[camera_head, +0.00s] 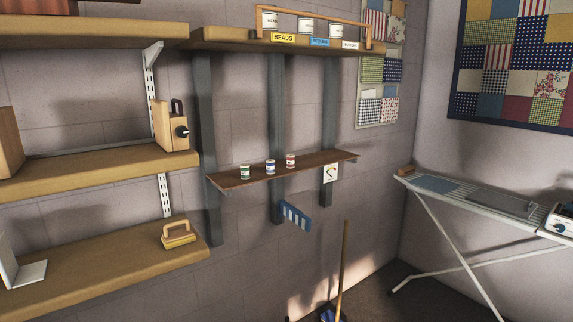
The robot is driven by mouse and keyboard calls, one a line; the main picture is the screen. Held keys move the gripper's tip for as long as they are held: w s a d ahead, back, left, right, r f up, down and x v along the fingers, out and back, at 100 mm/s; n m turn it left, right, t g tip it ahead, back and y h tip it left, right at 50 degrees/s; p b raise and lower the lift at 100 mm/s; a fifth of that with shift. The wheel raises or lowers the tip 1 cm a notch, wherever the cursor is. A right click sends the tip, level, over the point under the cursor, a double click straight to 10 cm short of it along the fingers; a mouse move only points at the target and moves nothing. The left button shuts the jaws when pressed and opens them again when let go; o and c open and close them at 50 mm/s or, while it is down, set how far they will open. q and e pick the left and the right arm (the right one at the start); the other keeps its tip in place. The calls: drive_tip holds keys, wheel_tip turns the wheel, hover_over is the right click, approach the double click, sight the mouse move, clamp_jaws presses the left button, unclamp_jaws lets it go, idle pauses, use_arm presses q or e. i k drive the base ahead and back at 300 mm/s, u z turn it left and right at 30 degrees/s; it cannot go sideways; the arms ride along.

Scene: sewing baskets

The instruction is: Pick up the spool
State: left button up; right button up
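Three small pale cylinders that look like spools stand upright in a row on a narrow dark wooden shelf (325,161) against the wall. The left one has a green band (244,173), the middle one a blue band (270,167), and the right one a red band (291,161). They stand apart from each other. They are too small here to make out thread or labels. Neither of my grippers is in view.
Thick wooden shelves (75,173) fill the left side, holding a wooden box with a dark knob (172,130) and a wood-handled item (178,234). A high shelf holds a rack with white tins (305,24). An ironing board (470,196) stands right. A broom handle (343,262) rises below.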

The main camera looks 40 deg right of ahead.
sight(270, 166)
drive_tip(key=z, duration=0.25)
drive_tip(key=i, duration=0.3)
drive_tip(key=z, duration=1.25)
drive_tip(key=i, duration=2.1)
drive_tip(key=u, duration=0.9)
